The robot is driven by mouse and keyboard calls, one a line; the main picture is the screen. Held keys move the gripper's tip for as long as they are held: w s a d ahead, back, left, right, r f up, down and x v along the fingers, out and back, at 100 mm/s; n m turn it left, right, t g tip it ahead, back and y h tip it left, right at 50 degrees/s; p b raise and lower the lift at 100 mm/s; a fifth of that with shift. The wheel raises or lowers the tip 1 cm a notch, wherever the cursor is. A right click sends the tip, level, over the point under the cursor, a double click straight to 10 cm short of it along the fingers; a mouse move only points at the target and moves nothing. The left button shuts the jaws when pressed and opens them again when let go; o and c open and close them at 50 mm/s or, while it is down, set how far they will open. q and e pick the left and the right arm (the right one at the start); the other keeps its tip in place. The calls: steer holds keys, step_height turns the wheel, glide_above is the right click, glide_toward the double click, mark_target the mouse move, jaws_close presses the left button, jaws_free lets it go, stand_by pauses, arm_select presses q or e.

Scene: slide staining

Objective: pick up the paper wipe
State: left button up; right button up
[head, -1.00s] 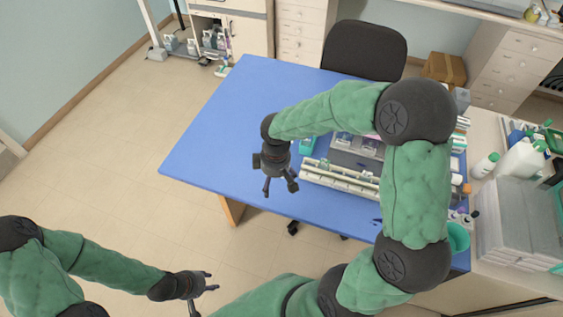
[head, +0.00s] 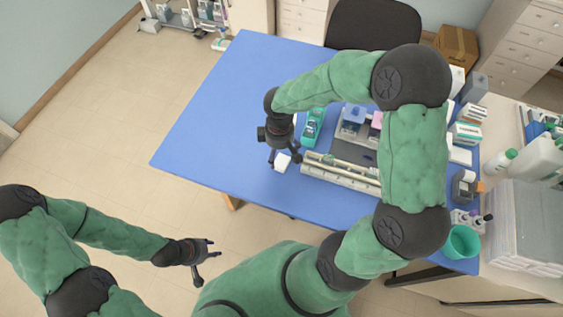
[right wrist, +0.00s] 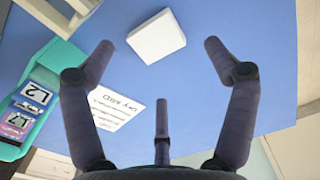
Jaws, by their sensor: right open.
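The paper wipe looks like a small white folded square (head: 282,163) lying on the blue table, left of the grey rack. In the right wrist view the white square (right wrist: 157,37) lies flat and wholly visible, beyond the fingertips. My right gripper (head: 284,159) is over the table just above the wipe, fingers spread and empty. In the right wrist view its open fingers (right wrist: 158,46) stand apart on either side of the wipe's near edge, not closed on it. My left gripper (head: 206,263) hangs over the floor, off the table, with its fingers apart and empty.
A teal device (head: 313,127) stands just right of my right gripper. A printed card (right wrist: 116,108) lies near the wipe. A teal cup (head: 461,242) stands at the table's right. The table's left half (head: 220,115) is clear.

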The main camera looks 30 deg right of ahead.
mark_target(282, 161)
steer(key=f, duration=0.2)
steer(key=f+b, duration=0.1)
steer(key=f, duration=0.2)
steer(key=shift+s+d+f, duration=0.1)
steer(key=shift+s+d, duration=0.05)
steer(key=shift+d, duration=0.05)
steer(key=c, duration=0.9)
